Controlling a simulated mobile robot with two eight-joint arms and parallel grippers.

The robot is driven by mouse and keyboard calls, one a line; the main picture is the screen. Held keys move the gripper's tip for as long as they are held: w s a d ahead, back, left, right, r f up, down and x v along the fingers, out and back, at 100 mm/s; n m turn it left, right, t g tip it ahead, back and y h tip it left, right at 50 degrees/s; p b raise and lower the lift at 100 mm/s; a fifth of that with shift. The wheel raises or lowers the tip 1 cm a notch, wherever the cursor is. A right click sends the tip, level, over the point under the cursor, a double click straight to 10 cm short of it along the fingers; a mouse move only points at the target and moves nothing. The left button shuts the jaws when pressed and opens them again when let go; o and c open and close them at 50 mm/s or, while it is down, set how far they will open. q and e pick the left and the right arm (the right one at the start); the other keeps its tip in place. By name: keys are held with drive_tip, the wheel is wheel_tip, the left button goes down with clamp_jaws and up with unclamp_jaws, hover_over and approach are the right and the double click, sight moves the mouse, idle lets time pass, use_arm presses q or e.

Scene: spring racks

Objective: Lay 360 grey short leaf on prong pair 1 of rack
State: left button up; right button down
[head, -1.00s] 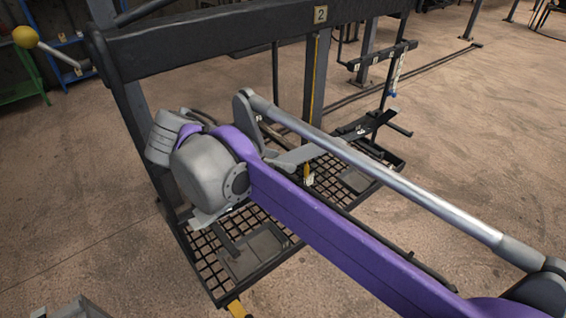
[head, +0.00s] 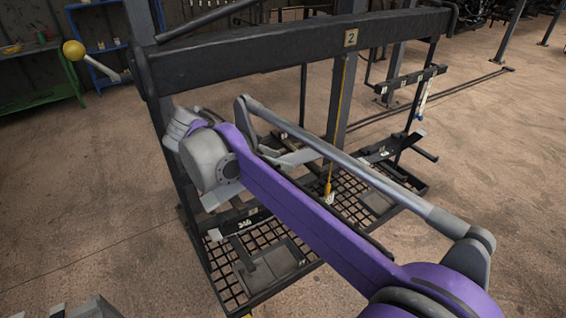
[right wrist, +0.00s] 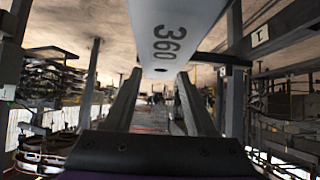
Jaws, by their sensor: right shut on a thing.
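The 360 grey short leaf (right wrist: 178,18) fills the top of the right wrist view, its pale face marked "360". My right gripper (right wrist: 160,76) is shut on it, the dark fingers reaching to its lower edge. In the head view my purple right arm covers the gripper; a pale piece (head: 218,196) under the wrist looks like part of the leaf. The rack (head: 290,38) is a black frame with a plate marked "2" on its top beam. A number tag "1" (right wrist: 260,36) shows in the wrist view. The contact between leaf and prongs is hidden. My left gripper is not in view.
A dark bar (head: 245,222) with a white number crosses low in the rack, above its mesh base (head: 215,272). A yellow pull cord (head: 336,130) hangs mid-rack. A yellow-knobbed lever (head: 74,50) juts out left. A smaller hook rail (head: 410,77) stands behind. Floor at left is clear.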

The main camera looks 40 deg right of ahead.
drive_tip(key=w+f, duration=0.2)
drive_tip(key=shift+w+d+f+b, duration=0.2)
drive_tip(key=shift+w+f+b, duration=0.1)
drive_tip(key=shift+f, duration=0.05)
drive_tip(key=shift+w, duration=0.15)
idle(0.4)
drive_tip(key=shift+c, duration=1.4)
unclamp_jaws()
drive_tip(key=shift+o, duration=0.7)
drive_tip(key=s+v, duration=0.1)
drive_tip(key=v, duration=1)
drive_tip(key=shift+w, duration=0.4)
